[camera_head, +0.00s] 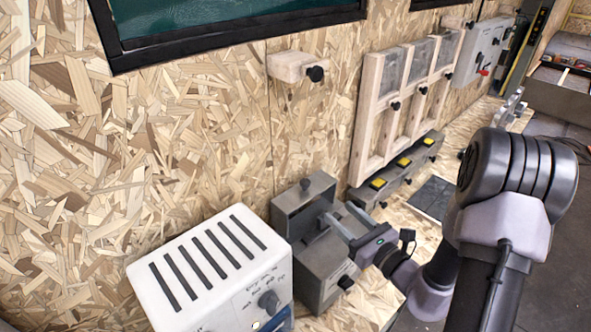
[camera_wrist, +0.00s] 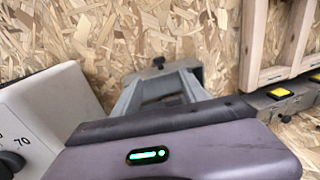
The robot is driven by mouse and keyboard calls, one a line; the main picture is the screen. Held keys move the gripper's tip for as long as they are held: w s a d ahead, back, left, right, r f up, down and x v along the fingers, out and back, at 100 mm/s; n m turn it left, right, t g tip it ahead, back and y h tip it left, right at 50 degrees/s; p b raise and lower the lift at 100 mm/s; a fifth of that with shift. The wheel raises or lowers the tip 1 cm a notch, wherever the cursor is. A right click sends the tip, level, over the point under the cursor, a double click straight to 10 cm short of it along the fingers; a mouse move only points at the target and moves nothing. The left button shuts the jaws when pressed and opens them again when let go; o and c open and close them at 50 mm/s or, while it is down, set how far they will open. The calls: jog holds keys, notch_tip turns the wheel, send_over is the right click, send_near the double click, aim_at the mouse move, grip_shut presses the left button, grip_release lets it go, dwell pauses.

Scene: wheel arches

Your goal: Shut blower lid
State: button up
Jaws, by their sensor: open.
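A grey metal box (camera_head: 325,268), which seems to be the blower, stands on the bench by the wall. A grey framed part (camera_head: 287,212) with a dark knob on top rises at its back and looks like the raised lid; I cannot tell for sure. My gripper (camera_head: 341,216) is open, its two fingers pointing at this part over the box. In the wrist view the fingers of my gripper (camera_wrist: 160,88) stand apart, with the grey part (camera_wrist: 150,75) and its knob behind and between them. Contact cannot be told. My gripper body hides the lower box.
A white slotted unit (camera_head: 215,265) with dials stands close to the left. To the right are a row of yellow-buttoned boxes (camera_head: 400,170) and a wooden frame (camera_head: 400,100) on the wall. A small wooden block (camera_head: 290,66) with a knob sits on the wall above.

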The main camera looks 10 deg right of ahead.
aim_at(309, 185)
jog(key=x, duration=1.5)
jog(key=shift+w+a+p, duration=0.25)
jog(key=shift+a+p, duration=0.05)
grip_shut()
dwell(0.5)
